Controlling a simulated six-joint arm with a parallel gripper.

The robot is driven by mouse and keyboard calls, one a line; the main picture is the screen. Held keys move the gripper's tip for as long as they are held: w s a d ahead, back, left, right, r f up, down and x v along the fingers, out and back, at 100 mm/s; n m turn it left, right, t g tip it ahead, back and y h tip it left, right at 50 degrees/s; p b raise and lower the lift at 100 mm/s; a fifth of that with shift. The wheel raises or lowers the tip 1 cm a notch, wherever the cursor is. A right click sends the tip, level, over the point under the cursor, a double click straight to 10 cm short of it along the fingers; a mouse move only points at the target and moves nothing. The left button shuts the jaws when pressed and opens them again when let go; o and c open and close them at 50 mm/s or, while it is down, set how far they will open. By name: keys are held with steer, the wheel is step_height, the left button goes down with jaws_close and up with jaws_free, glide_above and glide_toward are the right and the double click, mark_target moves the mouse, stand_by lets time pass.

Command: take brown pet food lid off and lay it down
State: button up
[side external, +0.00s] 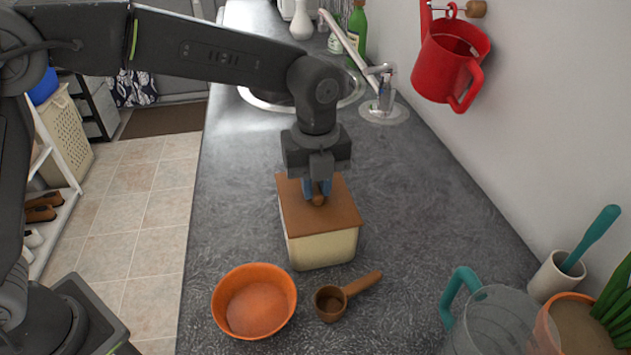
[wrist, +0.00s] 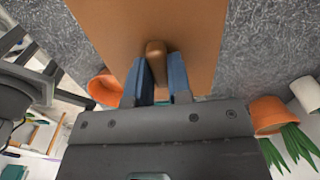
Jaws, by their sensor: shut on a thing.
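The brown lid (side external: 337,214) sits on top of a cream pet food box (side external: 325,249) on the counter. It looks level on the box, with no clear gap. My gripper (side external: 318,198) comes down from above and is shut on the lid's round knob (side external: 318,201). In the wrist view the blue fingertips (wrist: 161,75) flank the knob (wrist: 156,52), and the brown lid (wrist: 200,30) fills the upper middle. The box itself is hidden under the lid in that view.
An orange bowl (side external: 255,301) and a brown scoop (side external: 330,303) stand in front of the box. A clear jug (side external: 490,320) is at front right. The sink and faucet (side external: 384,107) lie behind. Counter right of the box is clear.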

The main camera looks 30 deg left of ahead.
mark_target(315, 186)
jaws_close()
steer(key=shift+r, duration=0.4)
steer(key=shift+r, duration=0.7)
steer(key=shift+r, duration=0.45)
steer(key=shift+r, duration=0.25)
steer(key=shift+a, duration=0.1)
